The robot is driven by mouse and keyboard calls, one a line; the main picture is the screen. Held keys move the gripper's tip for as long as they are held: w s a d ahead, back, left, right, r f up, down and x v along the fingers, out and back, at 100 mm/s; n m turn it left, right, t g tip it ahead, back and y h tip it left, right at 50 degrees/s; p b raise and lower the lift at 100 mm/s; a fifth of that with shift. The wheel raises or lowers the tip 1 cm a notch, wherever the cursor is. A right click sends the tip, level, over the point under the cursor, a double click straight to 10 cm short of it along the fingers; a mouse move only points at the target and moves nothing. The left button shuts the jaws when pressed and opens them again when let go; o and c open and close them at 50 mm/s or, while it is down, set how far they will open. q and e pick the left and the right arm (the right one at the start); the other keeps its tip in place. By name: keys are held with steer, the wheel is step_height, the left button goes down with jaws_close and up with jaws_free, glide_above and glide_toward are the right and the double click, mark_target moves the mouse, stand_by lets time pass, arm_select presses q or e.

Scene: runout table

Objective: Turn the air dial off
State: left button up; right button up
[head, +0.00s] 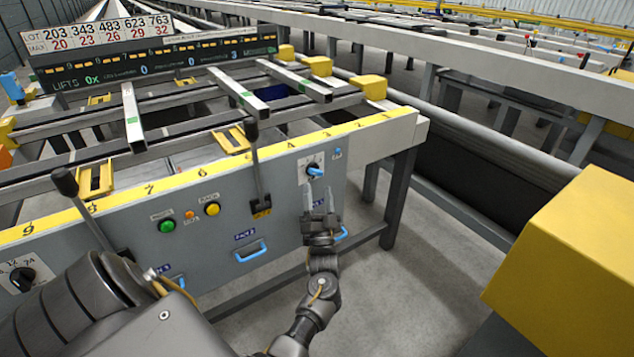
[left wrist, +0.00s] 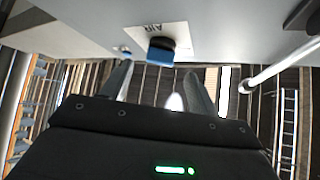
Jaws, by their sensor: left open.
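The air dial (head: 314,171) is a small knob with a blue front on a white plate, high on the right part of the grey panel. In the left wrist view the dial (left wrist: 160,50) shows its dark body and blue front, with the "AIR" label (left wrist: 153,27) upside down behind it. In the head view its blue bar lies near level. My left gripper (head: 319,188) is open and empty just below the dial, fingers pointing up. In the left wrist view the dial stands beyond the fingertips (left wrist: 158,75), between their lines, apparently not touching. My right gripper is not in view.
A black lever (head: 258,170) stands left of the dial. Green (head: 167,226) and yellow (head: 212,209) buttons, a blue handle (head: 250,252) and a black rotary knob (head: 22,278) are further left. A yellow block (head: 570,265) is at right. Open floor lies below the panel.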

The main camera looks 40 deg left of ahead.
arm_select(q)
steer(key=v, duration=0.5)
steer(key=shift+s+d+f, duration=0.2)
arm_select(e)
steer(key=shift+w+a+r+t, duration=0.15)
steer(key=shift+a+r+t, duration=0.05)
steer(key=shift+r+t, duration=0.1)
